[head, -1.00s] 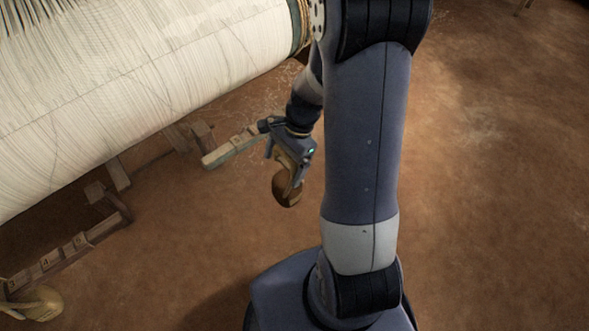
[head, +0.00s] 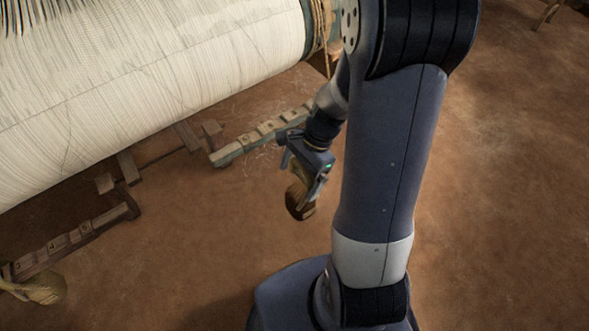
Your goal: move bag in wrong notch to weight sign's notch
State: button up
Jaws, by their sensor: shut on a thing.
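My gripper (head: 308,184) is shut on a brown bag (head: 300,203), which hangs below the jaws, clear of the wooden bars. Behind it and to the left is a notched wooden bar (head: 262,134) with number marks; my arm hides its right end. A second notched bar (head: 72,238), with small number tags, lies at the lower left. A tan bag (head: 42,288) hangs at its near end. No weight sign can be made out in this view.
The large roll of white warp threads (head: 150,85) fills the upper left, above the bars. Wooden frame pieces (head: 128,168) stand beneath it. The brown earth floor (head: 510,190) is open on the right.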

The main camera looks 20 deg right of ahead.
jog(key=shift+s+d+r+p, duration=0.2)
jog(key=shift+s+d, duration=0.05)
jog(key=shift+s, duration=0.55)
jog(key=shift+s+d+r+p, duration=0.2)
jog(key=shift+s+d, duration=0.1)
jog(key=shift+s, duration=0.45)
jog(key=shift+s+d+r+p, duration=0.15)
jog(key=shift+s+d+p, duration=0.1)
jog(key=shift+s, duration=0.55)
